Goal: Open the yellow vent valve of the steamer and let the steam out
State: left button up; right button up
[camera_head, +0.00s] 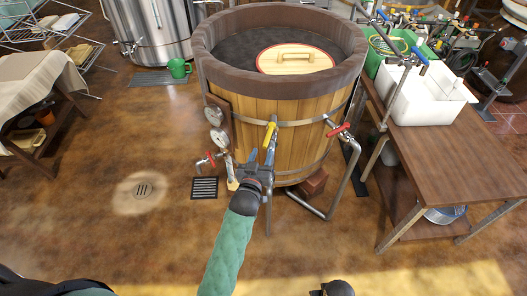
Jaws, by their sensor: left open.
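The steamer (300,110) is a round wooden tub with metal hoops and a dark brown rim. Its yellow vent valve handle (271,132) stands on the front, close to upright and slightly tilted. My left gripper (262,158), at the end of a green-sleeved arm, is open just below the yellow handle. Its fingers point up toward the handle, and I cannot tell whether they touch it. The gripper hides the lower part of the valve and its pipe. No steam shows.
A red-handled valve (338,130) sits right of the yellow one, another red valve (206,160) at lower left. Two gauges (212,116) are beside it. A wooden bench (455,165) with a white basin (425,95) stands right. The front floor is clear around a drain (142,190).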

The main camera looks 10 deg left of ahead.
jog(key=shift+r, duration=0.25)
